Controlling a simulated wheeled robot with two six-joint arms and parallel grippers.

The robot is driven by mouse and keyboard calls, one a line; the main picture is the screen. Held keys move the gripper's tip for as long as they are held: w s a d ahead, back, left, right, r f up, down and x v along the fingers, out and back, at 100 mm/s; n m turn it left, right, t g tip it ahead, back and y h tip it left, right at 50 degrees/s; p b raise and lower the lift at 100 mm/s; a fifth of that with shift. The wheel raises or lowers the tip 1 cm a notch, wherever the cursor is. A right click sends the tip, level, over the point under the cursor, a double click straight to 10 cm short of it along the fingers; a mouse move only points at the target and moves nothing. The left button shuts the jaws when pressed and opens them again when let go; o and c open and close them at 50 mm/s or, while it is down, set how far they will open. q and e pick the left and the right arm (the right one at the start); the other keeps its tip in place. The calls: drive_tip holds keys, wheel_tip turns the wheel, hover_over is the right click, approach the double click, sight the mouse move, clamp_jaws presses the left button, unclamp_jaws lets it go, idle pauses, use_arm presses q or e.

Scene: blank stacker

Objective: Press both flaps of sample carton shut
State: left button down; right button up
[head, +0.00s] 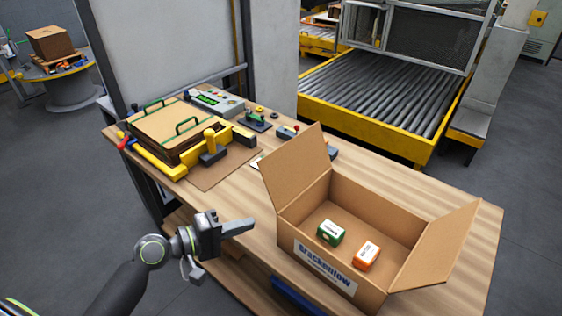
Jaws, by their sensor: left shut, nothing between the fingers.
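The sample carton (350,198) is an open cardboard box on the right part of the wooden bench, with a "Brackenlow" label on its front. Its left flap (296,168) stands up, leaning a little outward. Its right flap (441,246) also stands up and tilts outward to the right. A green box (330,233) and an orange box (367,255) lie inside. My left gripper (240,227) is shut and empty, left of the carton near the bench's front edge, apart from both flaps. My right gripper does not show.
A board with green handles (165,125) and yellow clamps (208,140) sits on the bench's left part. A control box (212,101) and small levers (255,121) stand behind it. A roller conveyor (385,90) is behind.

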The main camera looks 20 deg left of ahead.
sight(281, 162)
use_arm(q)
drive_tip(key=w+a+r+n+t, duration=0.3)
drive_tip(key=w+a+r+n, duration=0.1)
drive_tip(key=w+r+n, duration=0.25)
drive_tip(key=shift+t+h, duration=0.3)
drive_tip(key=shift+h, duration=0.1)
drive_tip(key=w+d+r+p, duration=0.1)
drive_tip(key=w+d+p, duration=0.1)
drive_tip(key=w+d+r+p, duration=0.1)
drive_tip(key=w+d+p, duration=0.1)
drive_tip(key=d, duration=0.1)
drive_tip(key=w+d+r+p, duration=0.1)
drive_tip(key=w+d+p, duration=0.1)
drive_tip(key=d, duration=0.1)
drive_tip(key=shift+w, duration=0.2)
drive_tip(key=shift+s+d+r+p, duration=0.2)
drive_tip(key=shift+s+d+p, duration=0.1)
drive_tip(key=shift+d+p, duration=0.15)
drive_tip(key=shift+f, duration=0.1)
drive_tip(key=shift+w+m, duration=0.15)
drive_tip(key=shift+m, duration=0.1)
